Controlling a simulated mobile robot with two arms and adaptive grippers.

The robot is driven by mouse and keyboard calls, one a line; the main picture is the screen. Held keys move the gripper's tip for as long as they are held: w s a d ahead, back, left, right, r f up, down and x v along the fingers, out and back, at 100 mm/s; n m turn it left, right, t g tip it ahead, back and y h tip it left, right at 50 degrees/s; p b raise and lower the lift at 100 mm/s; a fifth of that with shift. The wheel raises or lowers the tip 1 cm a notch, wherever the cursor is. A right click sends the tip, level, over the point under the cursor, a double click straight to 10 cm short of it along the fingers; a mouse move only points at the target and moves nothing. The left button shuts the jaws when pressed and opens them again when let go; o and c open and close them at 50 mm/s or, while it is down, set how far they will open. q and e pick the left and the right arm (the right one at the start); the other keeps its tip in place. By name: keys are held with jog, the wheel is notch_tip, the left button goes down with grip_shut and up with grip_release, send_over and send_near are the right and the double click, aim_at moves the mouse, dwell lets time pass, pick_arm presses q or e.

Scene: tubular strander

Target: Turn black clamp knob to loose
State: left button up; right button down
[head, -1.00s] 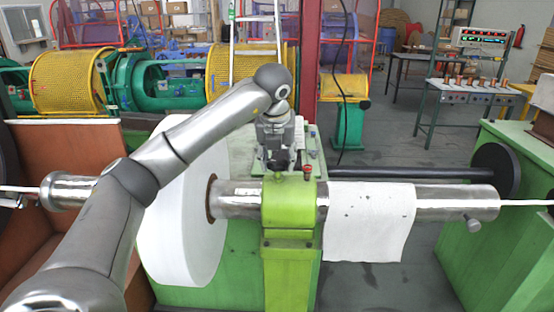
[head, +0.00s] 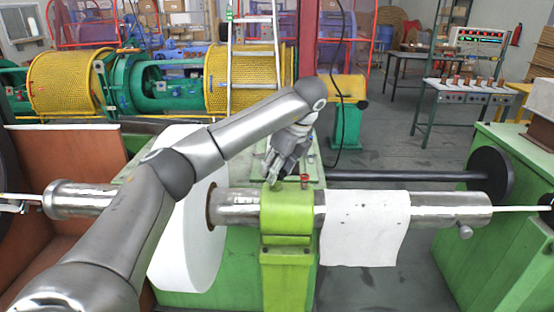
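The green clamp block (head: 288,215) stands around the steel tube (head: 238,207), right of the big white disc. My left gripper (head: 273,178) is at the top of this block, tilted, with its fingers pointing down and left. I cannot make out a black knob; the fingers cover the back left of the block's top, where it may be hidden. Whether the fingers are open or shut on anything is too small to tell. A small red knob (head: 305,178) shows just right of the fingers. My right gripper is not in view.
The white disc (head: 190,235) stands left of the clamp, under my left arm. A white cloth (head: 365,230) hangs over the tube to the right, and a small silver knob (head: 465,232) sits below the tube's end. A dark bar (head: 400,175) runs behind.

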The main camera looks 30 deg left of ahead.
pick_arm(q)
jog(key=n+g+p, duration=0.1)
jog(key=n+p, duration=0.1)
jog(key=n, duration=0.1)
jog(key=shift+w+r, duration=0.1)
jog(key=shift+r, duration=0.05)
jog(key=shift+n+g+p, duration=0.4)
jog(key=shift+n+p, duration=0.2)
jog(key=shift+n, duration=0.4)
jog(key=o, duration=1)
jog(key=v, duration=1.1)
jog(key=shift+w+r, duration=0.25)
jog(key=shift+r, duration=0.1)
